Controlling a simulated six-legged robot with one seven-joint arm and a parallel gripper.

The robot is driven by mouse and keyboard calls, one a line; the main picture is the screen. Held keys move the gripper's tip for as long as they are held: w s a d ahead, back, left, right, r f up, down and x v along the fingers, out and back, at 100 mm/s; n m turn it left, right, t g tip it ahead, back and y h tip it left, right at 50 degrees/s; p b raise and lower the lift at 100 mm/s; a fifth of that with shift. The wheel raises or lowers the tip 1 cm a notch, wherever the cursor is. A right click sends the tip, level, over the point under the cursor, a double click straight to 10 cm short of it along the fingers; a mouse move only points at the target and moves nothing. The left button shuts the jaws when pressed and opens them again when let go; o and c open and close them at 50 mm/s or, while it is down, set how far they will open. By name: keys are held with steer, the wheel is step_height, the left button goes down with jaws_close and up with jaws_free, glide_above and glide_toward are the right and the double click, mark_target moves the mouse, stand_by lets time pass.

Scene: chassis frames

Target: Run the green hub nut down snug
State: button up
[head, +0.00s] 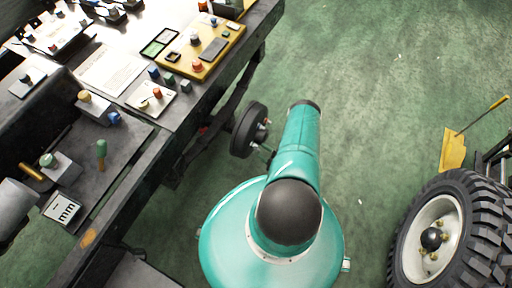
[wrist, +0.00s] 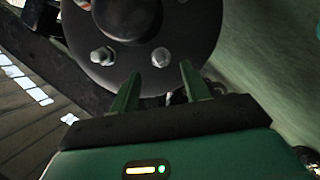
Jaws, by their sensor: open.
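A dark round hub (head: 247,132) stands beside the bench in the head view, just left of my arm. It fills the top of the wrist view as a dark disc (wrist: 185,30) with a round central boss. Two silvery hex nuts show on its face, a left nut (wrist: 103,56) and a middle nut (wrist: 160,57). I cannot make out a green colour on either. My gripper (wrist: 160,78) is open, with its two green fingers pointing at the disc. The middle nut appears between the fingertips; I cannot tell whether they touch it. My arm hides much of the gripper in the head view.
A cluttered workbench (head: 150,150) runs along the left, with a yellow tray (head: 225,50) of small parts. A large tyred wheel (head: 470,235) and a yellow dustpan-like piece (head: 453,150) are at the right. The green floor (head: 380,90) between is mostly clear.

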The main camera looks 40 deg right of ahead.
mark_target(253, 145)
steer(key=x, duration=0.5)
steer(key=shift+w+f, duration=0.1)
steer(key=shift+w, duration=0.15)
steer(key=c, duration=1)
